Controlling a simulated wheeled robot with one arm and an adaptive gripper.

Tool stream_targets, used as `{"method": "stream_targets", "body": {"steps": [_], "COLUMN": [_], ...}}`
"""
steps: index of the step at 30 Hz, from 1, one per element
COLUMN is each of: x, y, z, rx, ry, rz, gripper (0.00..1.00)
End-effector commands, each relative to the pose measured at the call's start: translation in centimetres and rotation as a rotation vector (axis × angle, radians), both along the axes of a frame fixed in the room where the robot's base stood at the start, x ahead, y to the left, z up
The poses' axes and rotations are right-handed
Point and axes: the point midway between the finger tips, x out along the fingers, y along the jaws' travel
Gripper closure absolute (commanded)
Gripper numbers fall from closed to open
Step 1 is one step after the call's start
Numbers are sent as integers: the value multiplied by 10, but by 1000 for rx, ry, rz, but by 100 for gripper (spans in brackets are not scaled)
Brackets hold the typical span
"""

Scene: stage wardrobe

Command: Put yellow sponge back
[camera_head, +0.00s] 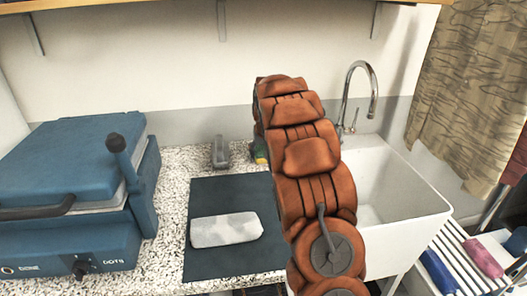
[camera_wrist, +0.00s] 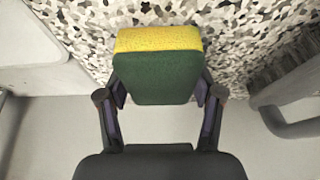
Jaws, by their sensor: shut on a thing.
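The yellow sponge (camera_wrist: 158,42) has a dark green side that faces my camera in the wrist view. My gripper (camera_wrist: 159,92) is shut on it, with one finger on each side. The speckled counter lies beyond the sponge; I cannot tell whether they touch. In the head view a small part of the sponge (camera_head: 260,154) shows at the left edge of my arm, near the back wall. The arm hides the rest of it and my gripper there.
A white sink (camera_head: 394,195) with a chrome tap (camera_head: 361,85) is at the right. A grey curved object (camera_head: 219,153) stands left of the sponge. A dark mat (camera_head: 215,265) holds a pale block (camera_head: 226,230). A blue machine (camera_head: 75,180) fills the left.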

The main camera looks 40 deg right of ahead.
Motion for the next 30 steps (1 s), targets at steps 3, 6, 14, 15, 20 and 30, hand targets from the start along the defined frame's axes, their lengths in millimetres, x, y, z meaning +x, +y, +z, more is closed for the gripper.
{"method": "stream_targets", "body": {"steps": [3,6,14,15,20,30], "x": [0,0,0,0,0,-11], "y": [0,0,0,0,0,6], "z": [-3,-3,-3,-3,-3,30], "rx": [0,0,0,0,0,-1], "ry": [1,0,1,1,1,-3], "rz": [0,0,0,0,0,0], "gripper": [67,27,9,9,9,9]}}
